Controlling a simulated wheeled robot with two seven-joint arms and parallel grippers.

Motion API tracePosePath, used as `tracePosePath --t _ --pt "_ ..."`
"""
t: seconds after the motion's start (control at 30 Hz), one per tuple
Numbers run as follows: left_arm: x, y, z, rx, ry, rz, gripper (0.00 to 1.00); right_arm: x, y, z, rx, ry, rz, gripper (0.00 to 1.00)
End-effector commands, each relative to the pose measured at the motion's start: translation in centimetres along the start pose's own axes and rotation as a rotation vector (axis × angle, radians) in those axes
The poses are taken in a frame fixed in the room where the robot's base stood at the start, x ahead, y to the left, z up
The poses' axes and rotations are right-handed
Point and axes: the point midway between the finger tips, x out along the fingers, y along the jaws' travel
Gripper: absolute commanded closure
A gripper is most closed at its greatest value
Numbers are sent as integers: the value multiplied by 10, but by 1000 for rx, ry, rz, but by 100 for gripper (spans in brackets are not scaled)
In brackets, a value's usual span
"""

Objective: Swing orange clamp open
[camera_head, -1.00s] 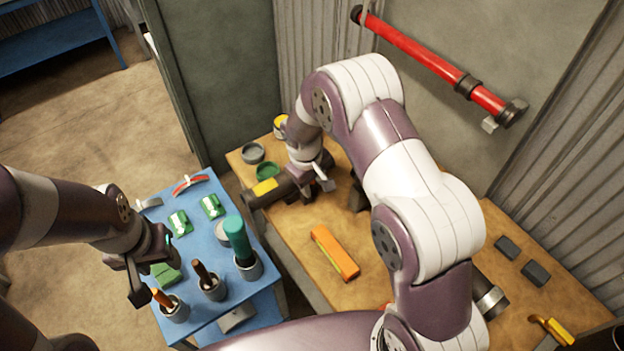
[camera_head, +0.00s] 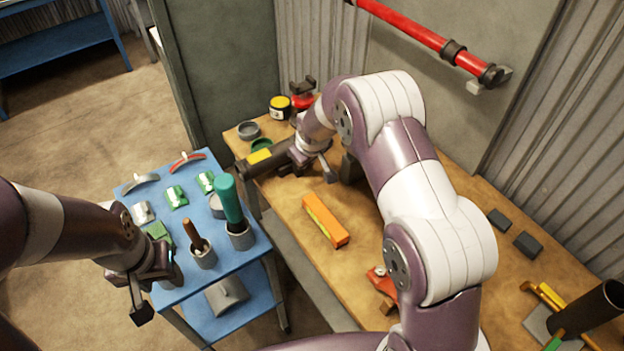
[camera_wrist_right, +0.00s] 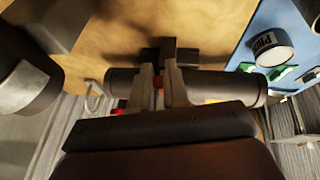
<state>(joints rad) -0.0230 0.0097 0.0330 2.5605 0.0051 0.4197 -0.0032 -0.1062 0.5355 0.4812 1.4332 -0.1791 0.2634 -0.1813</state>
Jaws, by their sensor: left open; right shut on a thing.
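A dark pipe (camera_head: 284,160) with a yellow band lies near the far left end of the wooden bench; it also shows in the right wrist view (camera_wrist_right: 222,88). My right gripper (camera_head: 318,168) is at this pipe. In the right wrist view my right gripper's fingers (camera_wrist_right: 159,80) are shut on a small orange-red part (camera_wrist_right: 158,82) at the pipe, apparently the orange clamp. The fingers hide most of it, and the head view does not show it clearly. My left gripper (camera_head: 156,292) is open and empty beside the blue cart's front left edge.
An orange bar (camera_head: 325,222) and a red tool (camera_head: 381,282) lie on the wooden bench (camera_head: 290,240). The blue cart (camera_head: 225,262) carries green-and-white packs and cups with brushes. A red pipe (camera_head: 415,33) is mounted on the wall. Dark pads (camera_head: 527,245) lie at the right.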

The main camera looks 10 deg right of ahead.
Motion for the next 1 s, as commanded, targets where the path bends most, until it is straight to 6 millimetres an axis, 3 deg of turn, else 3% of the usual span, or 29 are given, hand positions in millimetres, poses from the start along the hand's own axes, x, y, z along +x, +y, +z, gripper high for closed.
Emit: tracePosePath --t 0.03,0.1,0.47,0.5,0.53,0.87,1.0 --pt "12 0 1 0 -1 0 51 8 -2 3 4 24 1 100" --pt "17 0 2 0 -1 0 51 8 -2 2 8 61 6 100" --pt "16 0 2 0 0 0 51 4 -2 0 12 87 10 100" --pt "16 0 2 0 0 0 51 4 -2 0 13 87 10 72" --pt "16 0 2 0 0 0 51 4 -2 0 13 87 10 62" --pt "16 0 2 0 -1 0 51 1 -1 0 13 88 11 61" --pt "20 0 2 0 -1 0 51 -18 -1 1 14 90 12 61"
